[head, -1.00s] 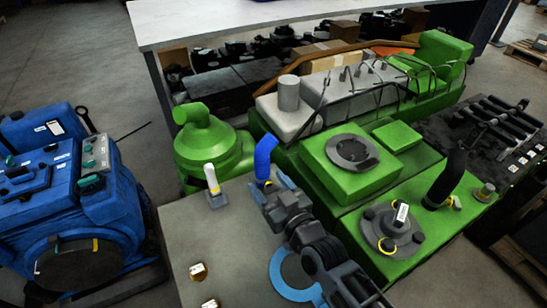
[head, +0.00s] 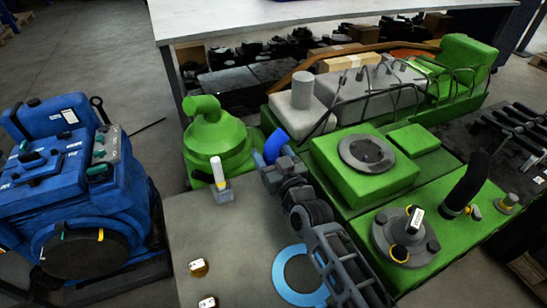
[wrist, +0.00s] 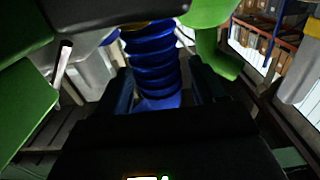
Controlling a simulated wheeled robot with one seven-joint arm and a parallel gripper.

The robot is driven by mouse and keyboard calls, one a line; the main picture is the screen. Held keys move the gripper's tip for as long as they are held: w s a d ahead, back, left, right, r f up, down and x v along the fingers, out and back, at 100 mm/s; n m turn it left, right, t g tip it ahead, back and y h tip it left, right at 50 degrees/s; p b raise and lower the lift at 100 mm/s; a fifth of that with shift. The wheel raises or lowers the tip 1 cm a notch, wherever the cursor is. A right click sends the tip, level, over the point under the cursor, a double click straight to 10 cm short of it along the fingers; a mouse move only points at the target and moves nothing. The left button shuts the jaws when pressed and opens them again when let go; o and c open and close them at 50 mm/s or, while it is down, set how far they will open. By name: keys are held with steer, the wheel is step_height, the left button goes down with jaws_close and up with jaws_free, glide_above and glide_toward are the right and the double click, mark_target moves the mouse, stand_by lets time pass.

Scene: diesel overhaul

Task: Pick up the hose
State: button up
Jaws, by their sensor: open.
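The blue ribbed hose (head: 275,147) stands by the green engine, just right of the green domed housing. In the wrist view the hose (wrist: 153,62) shows its ribs in the middle and runs down between my two fingers. My gripper (head: 279,163) is at the hose and hides its lower part in the head view. In the wrist view my gripper (wrist: 162,88) is open, with one finger on each side of the hose. I cannot tell whether either finger touches it.
The green domed housing (head: 217,140) is close on the left and the green engine block (head: 365,185) close on the right. A white-handled part (head: 218,172) stands on the grey table (head: 235,235), with a blue ring (head: 283,270) nearby. A black hose (head: 465,188) is at the right.

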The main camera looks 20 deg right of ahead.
steer(key=c, duration=1.2)
steer(key=shift+r, duration=0.1)
steer(key=shift+c, duration=0.4)
steer(key=shift+r, duration=0.1)
